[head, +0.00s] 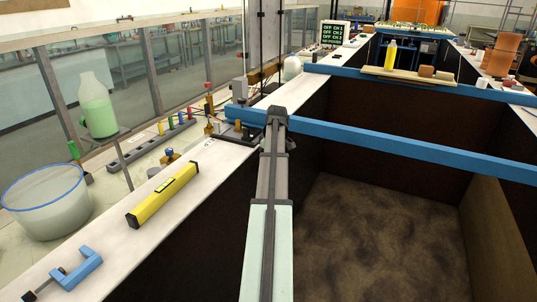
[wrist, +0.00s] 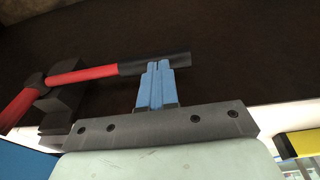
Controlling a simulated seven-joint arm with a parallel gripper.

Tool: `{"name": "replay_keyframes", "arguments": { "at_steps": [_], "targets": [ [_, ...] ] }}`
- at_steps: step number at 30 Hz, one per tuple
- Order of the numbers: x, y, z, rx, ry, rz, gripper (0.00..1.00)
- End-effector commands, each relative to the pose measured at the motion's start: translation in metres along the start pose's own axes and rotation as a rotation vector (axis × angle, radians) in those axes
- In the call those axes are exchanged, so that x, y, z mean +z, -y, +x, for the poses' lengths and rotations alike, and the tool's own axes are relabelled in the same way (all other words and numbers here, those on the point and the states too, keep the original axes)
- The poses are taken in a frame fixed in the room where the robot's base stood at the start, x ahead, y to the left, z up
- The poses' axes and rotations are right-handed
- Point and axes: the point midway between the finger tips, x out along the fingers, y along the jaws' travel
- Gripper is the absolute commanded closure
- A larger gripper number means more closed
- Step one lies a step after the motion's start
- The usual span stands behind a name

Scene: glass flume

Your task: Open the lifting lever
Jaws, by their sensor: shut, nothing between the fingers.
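The lifting lever shows in the wrist view as a red bar (wrist: 82,75) with a black grip (wrist: 155,63) at its right end. A second red arm (wrist: 15,109) slants down left from a dark round pivot (wrist: 33,82). A black block (wrist: 66,98) sits behind the bar. My gripper (wrist: 158,68) has blue fingers held together, with nothing between them. Its tips overlap the lower edge of the black grip in the picture; I cannot tell whether they touch. In the head view I cannot make out the lever or the fingers; my arm covers that area.
A blue beam (head: 400,147) crosses the dark flume. The white ledge (head: 190,207) carries a yellow spirit level (head: 163,194) and a blue clamp (head: 67,273). A bucket (head: 46,200) and a bottle (head: 97,105) stand left. The flume's inside is open at right.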

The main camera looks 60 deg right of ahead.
Motion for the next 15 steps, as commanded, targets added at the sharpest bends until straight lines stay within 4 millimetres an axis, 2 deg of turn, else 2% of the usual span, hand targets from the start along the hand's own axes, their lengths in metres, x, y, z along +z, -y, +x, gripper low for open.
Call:
{"name": "replay_keyframes", "arguments": {
  "at_steps": [15],
  "targets": [
    [0.0009, 0.0019, 0.0062, 0.015, 0.0, -0.003, 1.0]
  ]
}}
